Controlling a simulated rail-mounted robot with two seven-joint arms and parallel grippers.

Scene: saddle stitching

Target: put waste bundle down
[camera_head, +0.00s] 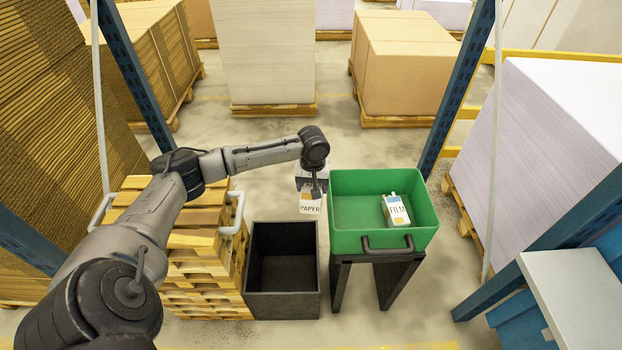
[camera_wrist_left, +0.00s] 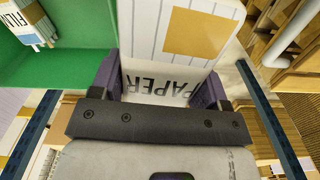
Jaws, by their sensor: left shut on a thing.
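My left gripper (camera_head: 311,186) is shut on a white waste bundle (camera_head: 310,205) marked PAPER. The bundle hangs upright just left of the green bin (camera_head: 345,207) and beyond the black bin (camera_head: 251,272). In the left wrist view the purple fingers of the gripper (camera_wrist_left: 160,88) sit on both sides of the bundle (camera_wrist_left: 195,50), which has an orange patch. Another bundle (camera_head: 396,210), marked FILM, lies in the green bin; it also shows in the left wrist view (camera_wrist_left: 28,22). The black bin looks empty. My right gripper is not in view.
The green bin stands on a dark stand (camera_head: 341,292). A stack of wooden pallets (camera_head: 205,262) is left of the black bin. Blue posts (camera_head: 460,85) rise at the sides. Wrapped and boxed stacks (camera_head: 403,65) stand on pallets behind. Concrete floor lies between.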

